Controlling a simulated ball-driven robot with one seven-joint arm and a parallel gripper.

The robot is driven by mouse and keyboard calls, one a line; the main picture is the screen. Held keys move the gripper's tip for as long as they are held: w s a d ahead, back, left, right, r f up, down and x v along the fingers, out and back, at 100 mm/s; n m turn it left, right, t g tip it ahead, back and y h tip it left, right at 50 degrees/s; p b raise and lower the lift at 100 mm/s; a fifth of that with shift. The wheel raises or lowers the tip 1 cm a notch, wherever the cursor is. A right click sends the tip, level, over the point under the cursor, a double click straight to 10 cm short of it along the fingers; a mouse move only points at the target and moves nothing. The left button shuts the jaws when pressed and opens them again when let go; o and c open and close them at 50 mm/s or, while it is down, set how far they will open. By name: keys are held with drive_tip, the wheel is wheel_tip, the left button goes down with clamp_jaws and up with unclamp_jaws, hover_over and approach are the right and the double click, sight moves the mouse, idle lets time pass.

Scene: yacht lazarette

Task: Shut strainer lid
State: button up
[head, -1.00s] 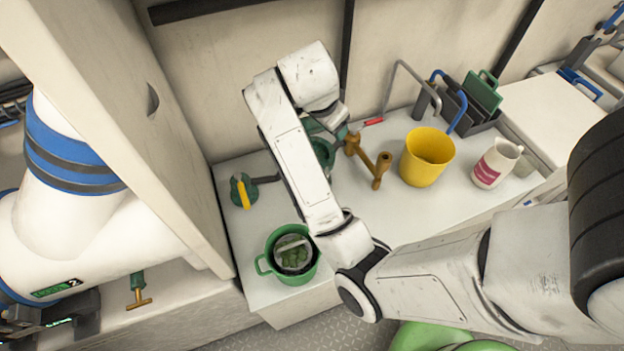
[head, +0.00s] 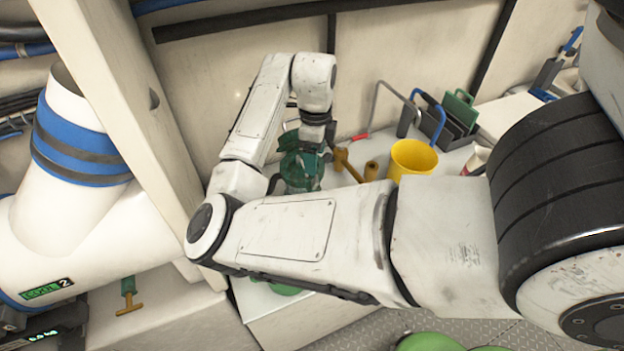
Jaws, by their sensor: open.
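The dark green strainer (head: 300,172) stands on the white bench against the back wall, beside a bronze pipe fitting (head: 345,162). Its upper part, where the lid would be, is close to my gripper, and I cannot tell the lid's exact angle. My gripper (head: 322,140) points down at the strainer's upper right side. It is open, its fingers are small and partly lost against the green, and I cannot tell whether they touch the strainer.
A yellow bucket (head: 411,160), a white-and-red mug (head: 476,160) and a dark rack (head: 455,122) stand right of the strainer. My forearm covers the bench front; only a sliver of a green pot (head: 285,289) shows below it. A white post (head: 118,110) rises at left.

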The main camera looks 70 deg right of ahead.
sight(315, 180)
wheel_tip(315, 180, down, 9)
drive_tip(key=shift+r+p, duration=0.2)
drive_tip(key=shift+p, duration=0.2)
clamp_jaws()
idle(0.6)
